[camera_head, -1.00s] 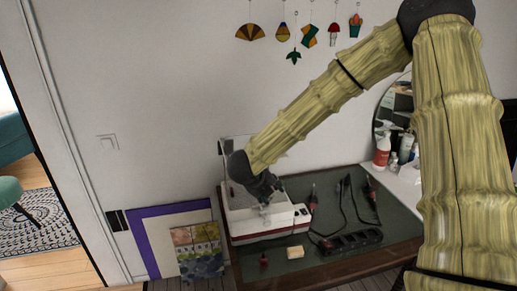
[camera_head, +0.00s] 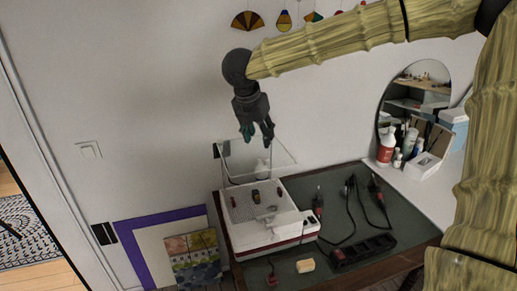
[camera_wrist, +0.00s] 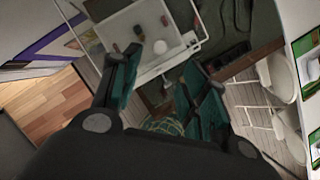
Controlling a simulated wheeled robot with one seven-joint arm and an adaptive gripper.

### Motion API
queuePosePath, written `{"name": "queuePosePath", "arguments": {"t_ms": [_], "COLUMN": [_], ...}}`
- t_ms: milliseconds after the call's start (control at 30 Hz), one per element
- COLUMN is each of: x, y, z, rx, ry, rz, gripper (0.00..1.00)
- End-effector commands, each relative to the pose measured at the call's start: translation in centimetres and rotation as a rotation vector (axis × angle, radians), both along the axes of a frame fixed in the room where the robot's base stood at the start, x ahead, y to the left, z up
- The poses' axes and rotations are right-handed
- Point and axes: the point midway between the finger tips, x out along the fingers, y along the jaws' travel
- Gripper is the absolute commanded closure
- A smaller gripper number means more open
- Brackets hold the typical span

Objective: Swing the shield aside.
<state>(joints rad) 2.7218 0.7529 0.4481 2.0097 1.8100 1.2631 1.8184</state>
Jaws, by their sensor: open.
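A white grinder-like machine (camera_head: 288,222) with a red stripe sits on the table, its grid top bare to view with small dark and red pieces on it. The clear shield (camera_head: 283,159), a thin see-through panel, stands up at the machine's back edge; its outline is faint. My gripper (camera_head: 257,136) is open, pointing down above the shield's top, and looks empty. I cannot tell whether it touches the panel. In the wrist view my gripper (camera_wrist: 165,92) shows its teal fingers spread apart, with the machine (camera_wrist: 137,28) beyond them.
The dark green table top (camera_head: 345,205) holds soldering tools with cords, a black power strip (camera_head: 363,249), a small yellowish block (camera_head: 305,266) and a red item. Bottles (camera_head: 386,148) and a round mirror stand at the right. Framed panels lean against the wall at the left.

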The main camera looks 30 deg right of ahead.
Motion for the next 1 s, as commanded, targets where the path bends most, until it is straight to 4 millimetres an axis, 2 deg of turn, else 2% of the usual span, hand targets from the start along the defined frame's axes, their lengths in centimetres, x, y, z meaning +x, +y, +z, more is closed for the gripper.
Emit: {"name": "queuePosePath", "arguments": {"t_ms": [167, 700, 1000], "x": [-0.1, 1.0, 1.6], "y": [-0.7, -3.6, -4.2], "z": [-0.6, -7.5, -9.6], "rx": [0.003, 0.003, 0.003], "ry": [-0.001, 0.002, -0.002], "rz": [-0.010, -0.016, -0.014], "gripper": [0.56, 0.56, 0.56]}}
